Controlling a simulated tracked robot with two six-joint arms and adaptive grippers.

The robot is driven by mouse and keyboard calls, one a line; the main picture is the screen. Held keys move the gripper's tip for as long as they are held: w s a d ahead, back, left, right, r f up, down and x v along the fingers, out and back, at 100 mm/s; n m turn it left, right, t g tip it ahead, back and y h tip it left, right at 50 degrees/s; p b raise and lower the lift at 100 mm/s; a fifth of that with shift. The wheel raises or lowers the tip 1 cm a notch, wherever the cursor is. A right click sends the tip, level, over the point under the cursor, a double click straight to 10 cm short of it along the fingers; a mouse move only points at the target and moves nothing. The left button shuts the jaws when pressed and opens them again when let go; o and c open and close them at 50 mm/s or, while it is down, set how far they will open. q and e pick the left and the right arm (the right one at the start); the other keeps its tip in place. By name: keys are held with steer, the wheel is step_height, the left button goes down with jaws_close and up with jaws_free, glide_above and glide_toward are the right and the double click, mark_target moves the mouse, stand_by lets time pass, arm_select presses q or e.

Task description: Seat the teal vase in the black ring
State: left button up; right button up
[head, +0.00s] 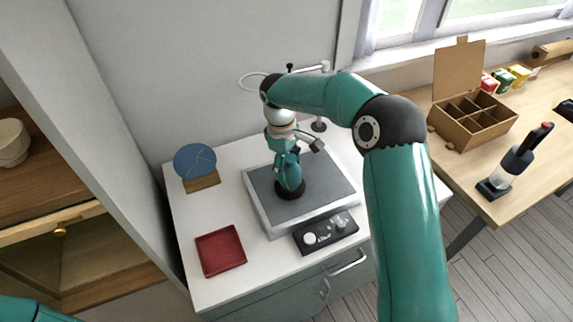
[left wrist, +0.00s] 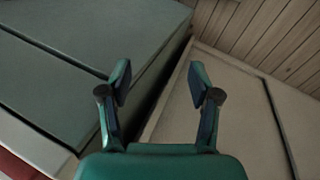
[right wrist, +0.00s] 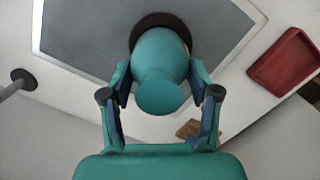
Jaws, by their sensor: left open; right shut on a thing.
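The teal vase (right wrist: 162,60) is between the fingers of my right gripper (right wrist: 162,88), which is shut on it. In the head view the vase (head: 290,178) appears upright at the black ring (head: 291,191), on the grey mat. In the right wrist view the black ring (right wrist: 150,21) shows behind the vase's far end. I cannot tell whether the vase is fully down in the ring. My right gripper (head: 287,158) comes from above in the head view. My left gripper (left wrist: 160,85) is open and empty, away from the vase, beside cabinet surfaces.
The grey mat (head: 260,205) lies on a white cabinet top. A red tray (head: 221,250), a blue plate (head: 195,160) with gold seams on a wooden stand, and a black panel (head: 327,233) surround it. A divided box (head: 470,125) stands on the right table.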

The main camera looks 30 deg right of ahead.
steer(key=shift+f, duration=0.35)
stand_by(0.3)
steer(key=o, duration=1.4)
steer(key=shift+o, duration=0.8)
steer(key=shift+r+p, duration=3.1)
steer(key=shift+r, duration=0.95)
